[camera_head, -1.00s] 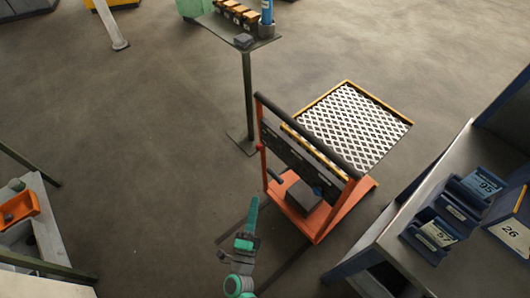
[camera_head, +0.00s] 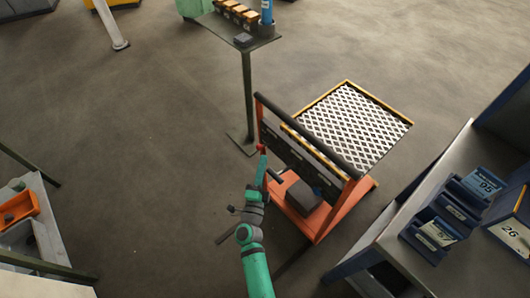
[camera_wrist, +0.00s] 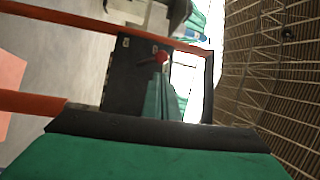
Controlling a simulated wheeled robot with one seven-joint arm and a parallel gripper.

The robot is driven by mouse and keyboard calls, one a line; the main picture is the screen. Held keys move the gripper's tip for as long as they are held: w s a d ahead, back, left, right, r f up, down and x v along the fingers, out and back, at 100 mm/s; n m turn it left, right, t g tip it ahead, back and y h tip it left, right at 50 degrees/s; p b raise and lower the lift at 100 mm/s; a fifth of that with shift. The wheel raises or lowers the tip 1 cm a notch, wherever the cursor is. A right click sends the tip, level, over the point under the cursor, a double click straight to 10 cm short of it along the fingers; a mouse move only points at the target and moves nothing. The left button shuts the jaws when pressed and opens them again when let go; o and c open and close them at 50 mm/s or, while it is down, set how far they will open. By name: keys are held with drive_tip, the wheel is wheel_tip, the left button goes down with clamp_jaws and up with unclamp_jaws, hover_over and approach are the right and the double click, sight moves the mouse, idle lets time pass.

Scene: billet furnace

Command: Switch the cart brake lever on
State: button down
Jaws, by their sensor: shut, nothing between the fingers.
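The cart (camera_head: 330,219) has an orange frame, a black handle bar and a white mesh deck. The brake lever's red knob (camera_head: 261,147) shows at the left end of the cart's dark panel. In the wrist view the red knob (camera_wrist: 160,58) stands out against the black panel (camera_wrist: 125,75). My gripper (camera_head: 262,161) is shut and empty, its tip just below the knob in the head view. In the wrist view the teal fingers (camera_wrist: 165,98) point at the panel just below the knob. I cannot tell whether they touch it. The lever's shaft is mostly hidden.
A dark block (camera_head: 303,196) sits low inside the cart frame. A workbench (camera_head: 420,195) with blue bins stands at right. A narrow table (camera_head: 248,95) with small boxes stands behind the cart. An orange tray (camera_head: 18,207) lies on a bench at left. Floor at left is clear.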

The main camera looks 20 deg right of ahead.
drive_tip(key=shift+x, duration=2.35)
drive_tip(key=shift+d, duration=0.1)
